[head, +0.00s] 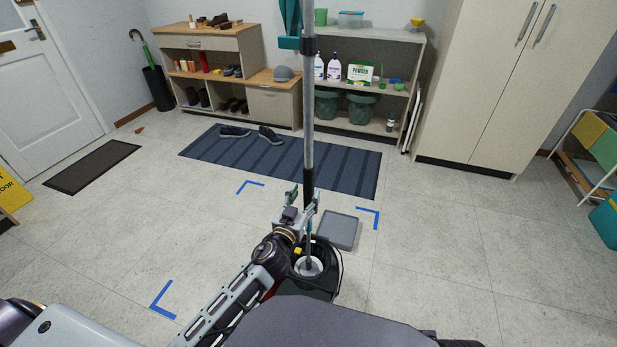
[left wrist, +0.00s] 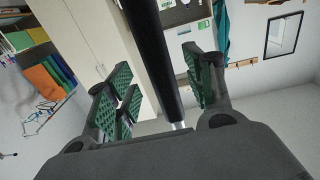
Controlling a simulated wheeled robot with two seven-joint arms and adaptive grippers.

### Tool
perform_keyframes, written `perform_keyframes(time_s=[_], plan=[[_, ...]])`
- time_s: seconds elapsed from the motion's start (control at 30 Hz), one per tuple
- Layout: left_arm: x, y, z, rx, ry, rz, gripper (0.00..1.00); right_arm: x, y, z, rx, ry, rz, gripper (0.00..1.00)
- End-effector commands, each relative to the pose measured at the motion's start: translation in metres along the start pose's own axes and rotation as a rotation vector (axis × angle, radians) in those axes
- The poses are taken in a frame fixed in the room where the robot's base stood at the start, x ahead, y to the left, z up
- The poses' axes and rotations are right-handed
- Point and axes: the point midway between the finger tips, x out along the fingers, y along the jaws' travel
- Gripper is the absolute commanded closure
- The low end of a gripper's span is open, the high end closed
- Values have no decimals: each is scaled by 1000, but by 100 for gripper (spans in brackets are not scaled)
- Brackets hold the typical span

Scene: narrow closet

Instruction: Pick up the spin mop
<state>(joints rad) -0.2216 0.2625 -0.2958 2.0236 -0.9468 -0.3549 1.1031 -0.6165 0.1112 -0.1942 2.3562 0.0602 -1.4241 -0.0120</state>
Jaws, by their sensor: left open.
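The spin mop (head: 308,120) stands upright in the head view, a long grey pole with dark sleeves. Its lower end goes into a dark bucket (head: 325,283) with a pale ring inside, close in front of me. My left gripper (head: 303,203) is at the lower dark sleeve of the pole, above the bucket. In the left wrist view the dark pole (left wrist: 156,55) passes between the green-padded fingers of the left gripper (left wrist: 162,88). The fingers are spread, with visible gaps on both sides of the pole. My left forearm hides part of the bucket. My right gripper is out of view.
A grey flat square (head: 338,231) lies beside the bucket. Blue corner marks (head: 163,300) are on the floor. A striped rug (head: 235,160) with shoes lies behind, before low shelves (head: 365,85). A tall cabinet (head: 480,80) stands at right. Floor on both sides is largely clear.

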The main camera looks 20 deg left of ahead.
Motion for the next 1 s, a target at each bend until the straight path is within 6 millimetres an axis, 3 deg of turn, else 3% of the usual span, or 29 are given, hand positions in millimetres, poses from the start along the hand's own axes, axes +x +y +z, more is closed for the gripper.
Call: perform_keyframes(time_s=[0.5,1.0], plan=[[34,0,-1,0,0,1,47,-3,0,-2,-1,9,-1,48],[38,-1,0,0,-1,0,47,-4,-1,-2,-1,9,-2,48]])
